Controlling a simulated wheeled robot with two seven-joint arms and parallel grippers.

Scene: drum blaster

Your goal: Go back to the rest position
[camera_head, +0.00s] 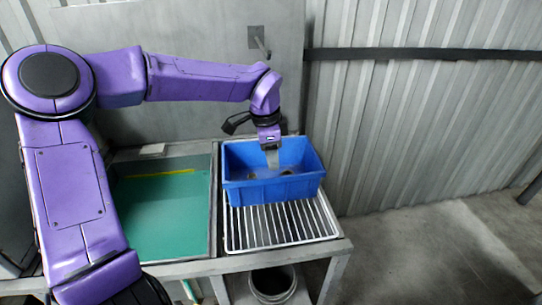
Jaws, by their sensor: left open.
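My left arm comes in from the left, and my left gripper (272,158) points down into a blue bin (275,190). The bin stands on a white wire rack (280,226) on the right part of a grey bench. The gripper's fingertips are at the bin's opening, below the rim line. Small things lie on the bin's floor, too small to make out. The gripper is open, and nothing shows clearly between its fingers. My right gripper is not in view.
Left of the rack is a recessed green surface (165,215) with a yellow strip (160,176) at its back. A grey panel and a corrugated metal wall (430,130) stand behind. A bucket (273,284) stands under the bench. The concrete floor at right is clear.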

